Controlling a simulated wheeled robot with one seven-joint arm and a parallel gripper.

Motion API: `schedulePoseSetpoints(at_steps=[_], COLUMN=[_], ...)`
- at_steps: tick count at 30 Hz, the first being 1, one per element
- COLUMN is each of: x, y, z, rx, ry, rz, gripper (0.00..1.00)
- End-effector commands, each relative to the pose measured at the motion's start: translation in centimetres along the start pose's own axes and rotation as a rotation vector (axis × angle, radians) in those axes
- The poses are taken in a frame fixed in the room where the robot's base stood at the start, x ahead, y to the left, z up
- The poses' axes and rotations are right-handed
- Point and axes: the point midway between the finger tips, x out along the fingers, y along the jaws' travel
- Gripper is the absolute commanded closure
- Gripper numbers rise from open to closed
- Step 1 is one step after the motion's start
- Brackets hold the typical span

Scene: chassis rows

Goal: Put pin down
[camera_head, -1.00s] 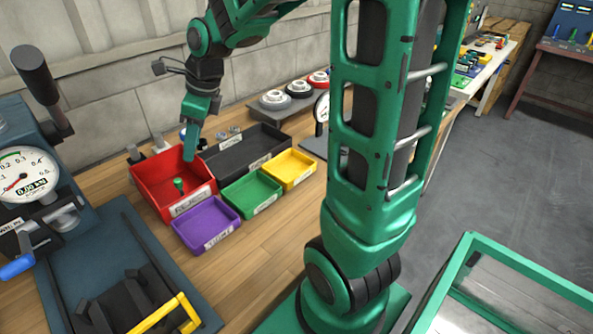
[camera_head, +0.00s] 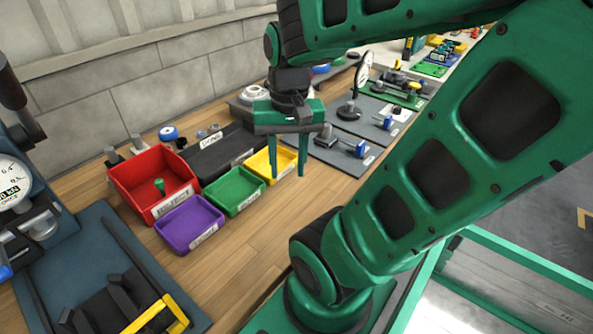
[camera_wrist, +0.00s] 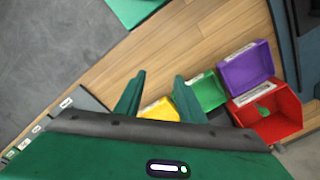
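A small green pin (camera_head: 160,186) stands in the red bin (camera_head: 138,196), near its front wall. The pin also shows in the wrist view (camera_wrist: 262,110), inside the red bin (camera_wrist: 285,122). My gripper (camera_head: 288,177) is well to the right of the red bin, in front of the yellow bin in the head view. Its two green fingers are apart, with nothing between them. In the wrist view the gripper's fingers (camera_wrist: 159,76) are also spread and empty.
Purple (camera_head: 190,224), green (camera_head: 235,191) and yellow (camera_head: 262,172) bins and a black tray (camera_head: 207,160) stand close to the red bin. Blue-ended parts (camera_head: 357,148) lie on grey mats to the right. Bare wooden bench (camera_head: 250,225) lies in front.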

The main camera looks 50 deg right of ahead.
Motion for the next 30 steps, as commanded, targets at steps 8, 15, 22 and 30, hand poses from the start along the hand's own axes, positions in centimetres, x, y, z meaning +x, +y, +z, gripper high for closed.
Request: schedulePoseSetpoints(at_steps=[8,15,22,30], x=[0.5,0.5,0.5,1.0], y=[2.5,2.6,2.6,1.7], z=[2.2,2.2,2.2,1.3], rx=[-0.199,-0.211,-0.211,-0.210], ry=[-0.033,-0.035,-0.034,-0.045], rz=[0.015,0.015,0.015,0.024], gripper=[0.64,0.64,0.64,0.69])
